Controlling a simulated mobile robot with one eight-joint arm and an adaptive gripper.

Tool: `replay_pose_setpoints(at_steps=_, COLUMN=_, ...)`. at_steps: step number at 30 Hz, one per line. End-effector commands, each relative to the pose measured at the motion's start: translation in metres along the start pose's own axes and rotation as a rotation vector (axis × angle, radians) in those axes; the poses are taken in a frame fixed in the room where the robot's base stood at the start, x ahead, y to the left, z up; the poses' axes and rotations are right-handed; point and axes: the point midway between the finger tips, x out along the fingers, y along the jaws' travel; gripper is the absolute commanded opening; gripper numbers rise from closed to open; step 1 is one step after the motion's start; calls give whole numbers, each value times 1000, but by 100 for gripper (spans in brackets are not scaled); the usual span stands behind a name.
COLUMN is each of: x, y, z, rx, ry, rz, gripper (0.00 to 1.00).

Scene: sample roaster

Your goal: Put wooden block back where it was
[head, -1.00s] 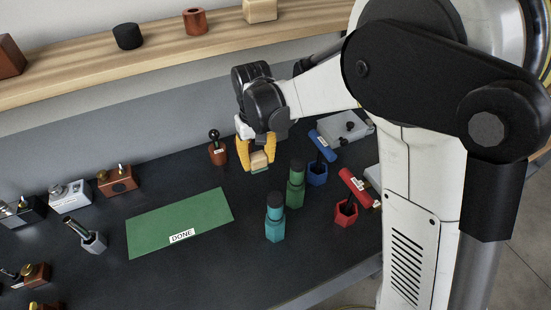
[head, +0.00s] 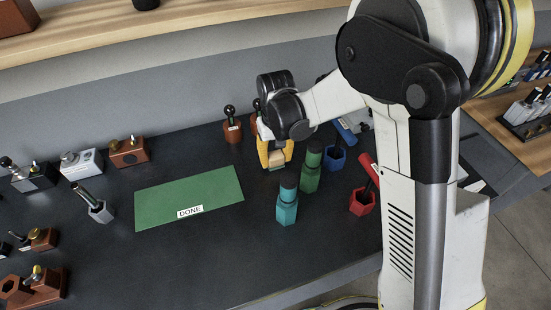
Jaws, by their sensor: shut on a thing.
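My gripper (head: 276,164) hangs over the dark table at centre, fingers down. Its yellow fingers are shut on a small light wooden block (head: 277,156), which shows between them. A thin greenish strip shows at the block's lower edge; I cannot tell what it is. The fingers hide part of the block. I cannot tell whether the block touches the table or is just above it. The gripper is behind and left of a green jar (head: 311,172) and right of the green mat marked DONE (head: 160,212).
A teal jar (head: 287,206), a blue cup (head: 334,160) and a red cup (head: 362,202) stand close by on the right. A brown pot (head: 232,130) stands behind left. Several small devices line the table's left. A wooden shelf (head: 200,32) runs along the back wall.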

Motion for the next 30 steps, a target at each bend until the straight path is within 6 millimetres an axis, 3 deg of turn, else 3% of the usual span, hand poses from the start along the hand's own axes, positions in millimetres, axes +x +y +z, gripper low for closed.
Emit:
replay_pose_setpoints(at_steps=4, x=5, y=0, z=0, rx=0, ry=0, rz=0, gripper=5)
replay_pose_setpoints(at_steps=5, x=3, y=0, z=0, rx=0, ry=0, rz=0, gripper=52)
replay_pose_setpoints(at_steps=6, x=3, y=0, z=0, rx=0, ry=0, rz=0, gripper=63)
replay_pose_setpoints(at_steps=18, x=-4, y=0, z=0, rx=0, ry=0, rz=0, gripper=63)
replay_pose_setpoints(at_steps=30, x=-89, y=0, z=0, rx=0, ry=0, rz=0, gripper=63)
